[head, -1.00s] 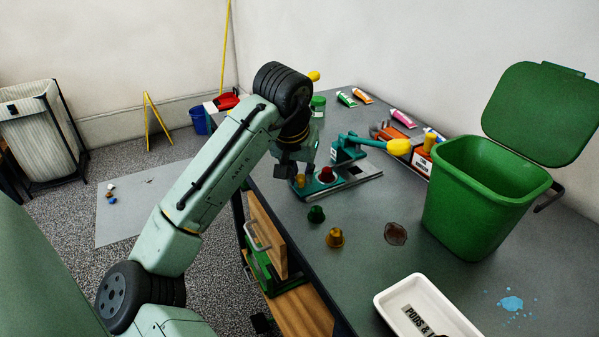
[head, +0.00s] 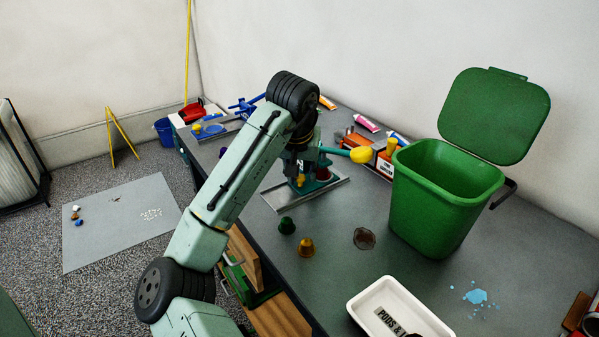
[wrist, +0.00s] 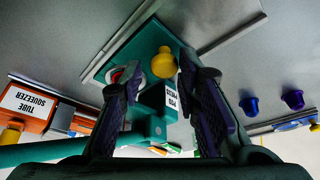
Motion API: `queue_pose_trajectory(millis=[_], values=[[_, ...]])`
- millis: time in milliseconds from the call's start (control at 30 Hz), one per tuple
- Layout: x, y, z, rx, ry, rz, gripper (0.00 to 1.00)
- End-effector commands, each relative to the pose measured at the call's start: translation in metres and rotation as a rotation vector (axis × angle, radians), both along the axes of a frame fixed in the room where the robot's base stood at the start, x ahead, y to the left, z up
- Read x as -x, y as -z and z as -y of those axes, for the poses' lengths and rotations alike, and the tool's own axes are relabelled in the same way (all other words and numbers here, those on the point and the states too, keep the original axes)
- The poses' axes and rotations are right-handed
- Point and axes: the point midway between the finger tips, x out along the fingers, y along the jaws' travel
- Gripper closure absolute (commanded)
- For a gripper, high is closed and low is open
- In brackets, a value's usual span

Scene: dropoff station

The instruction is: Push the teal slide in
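The teal pod press (wrist: 125,50) stands on a grey metal base plate (head: 338,187) on the table. A yellow knob (wrist: 164,63) sticks up from its teal slide end; it also shows in the head view (head: 300,181). A red-rimmed seat (wrist: 120,75) lies beside the knob, partly behind a finger. The press's teal lever ends in a yellow ball (head: 361,155). My gripper (wrist: 162,59) is open above the press, its fingers on either side of the knob, closer to it on the right. Whether a finger touches the knob I cannot tell. My arm hides part of the press in the head view.
An orange tube squeezer (wrist: 38,108) is beside the press. A white tray (head: 365,300) lies nearer.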

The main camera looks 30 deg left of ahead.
Motion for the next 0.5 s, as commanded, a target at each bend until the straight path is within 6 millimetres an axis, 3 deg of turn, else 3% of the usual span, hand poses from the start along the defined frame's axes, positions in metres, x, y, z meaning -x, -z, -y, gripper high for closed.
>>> queue_pose_trajectory(millis=[133, 500], values=[[0.0008, 0.0003, -0.0002, 0.000, 0.000, -0.002, 0.59], [0.0032, -0.0056, 0.0004, 0.000, 0.000, -0.002, 0.59]])
